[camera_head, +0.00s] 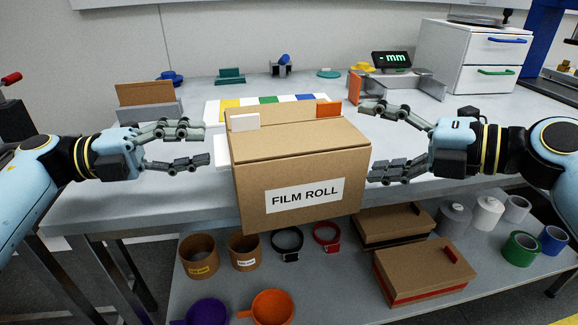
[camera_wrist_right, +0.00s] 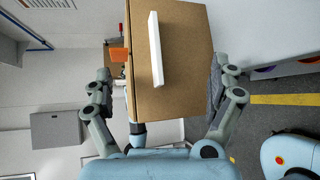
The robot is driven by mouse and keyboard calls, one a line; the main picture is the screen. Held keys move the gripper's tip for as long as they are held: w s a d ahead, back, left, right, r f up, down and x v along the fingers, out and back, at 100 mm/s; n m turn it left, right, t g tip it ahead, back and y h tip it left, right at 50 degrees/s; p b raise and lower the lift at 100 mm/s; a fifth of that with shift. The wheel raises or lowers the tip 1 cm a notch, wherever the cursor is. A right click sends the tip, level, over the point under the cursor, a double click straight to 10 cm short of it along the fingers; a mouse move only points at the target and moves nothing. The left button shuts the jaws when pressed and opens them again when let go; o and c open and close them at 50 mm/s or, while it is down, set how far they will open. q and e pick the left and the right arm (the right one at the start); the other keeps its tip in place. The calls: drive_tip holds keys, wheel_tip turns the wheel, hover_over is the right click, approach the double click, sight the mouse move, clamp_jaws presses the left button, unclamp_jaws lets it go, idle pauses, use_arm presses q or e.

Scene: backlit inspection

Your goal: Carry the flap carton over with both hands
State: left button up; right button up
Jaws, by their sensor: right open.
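The flap carton (camera_head: 300,165) is a brown box labelled FILM ROLL, upright at the worktable's front edge, with its lid down. A white tab (camera_head: 245,122) and an orange tab (camera_head: 328,110) stand at its top. Its underside is hidden. My left gripper (camera_head: 204,142) is open, fingers spread, just left of the carton beside a white piece on that side. My right gripper (camera_head: 367,138) is open at the carton's right side. In the right wrist view its fingers spread around the carton's side (camera_wrist_right: 185,60), which bears a white bar (camera_wrist_right: 156,48); contact is unclear.
On the worktable (camera_head: 120,185), a coloured strip (camera_head: 273,102) lies behind the carton, with a brown divider in a grey holder (camera_head: 150,110) at left and a white drawer unit (camera_head: 470,60) at back right. The lower shelf holds cups, rolls and brown boxes (camera_head: 420,272).

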use_arm(q)
drive_tip(key=shift+w+d, duration=0.2)
drive_tip(key=shift+d, duration=1.15)
use_arm(e)
drive_tip(key=shift+x, duration=1.4)
use_arm(q)
drive_tip(key=c, duration=0.7)
use_arm(e)
drive_tip(key=c, duration=0.7)
use_arm(q)
clamp_jaws()
use_arm(e)
drive_tip(key=shift+s, duration=0.1)
drive_tip(key=c, duration=0.8)
use_arm(q)
drive_tip(key=shift+r, duration=0.1)
use_arm(e)
drive_tip(key=shift+o, duration=0.2)
